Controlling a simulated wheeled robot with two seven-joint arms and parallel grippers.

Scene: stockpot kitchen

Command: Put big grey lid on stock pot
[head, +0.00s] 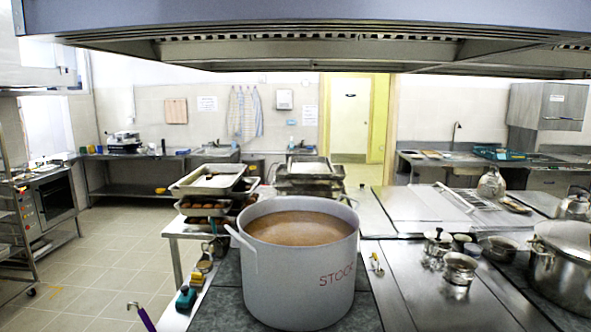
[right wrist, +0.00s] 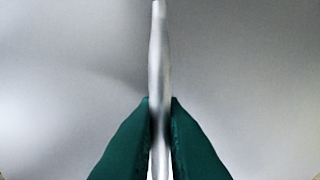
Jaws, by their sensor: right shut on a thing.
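The big grey stock pot (head: 298,265) stands upright in the front middle of the head view, marked STOCK in red. It has no lid on, and brown liquid shows inside. In the right wrist view my right gripper (right wrist: 160,110) has its green fingers shut on a thin upright metal bar (right wrist: 159,60). A blurred smooth grey surface (right wrist: 250,60) fills the view behind it; the bar looks like the handle of the big grey lid, but the whole lid is not visible. Neither gripper shows in the head view.
A lidded steel pot (head: 562,275) stands at the right, with small pots (head: 460,268) between. Stacked trays (head: 208,182) stand behind the stock pot to the left. A purple-handled utensil (head: 144,317) is at the lower left. An extractor hood (head: 320,45) hangs overhead.

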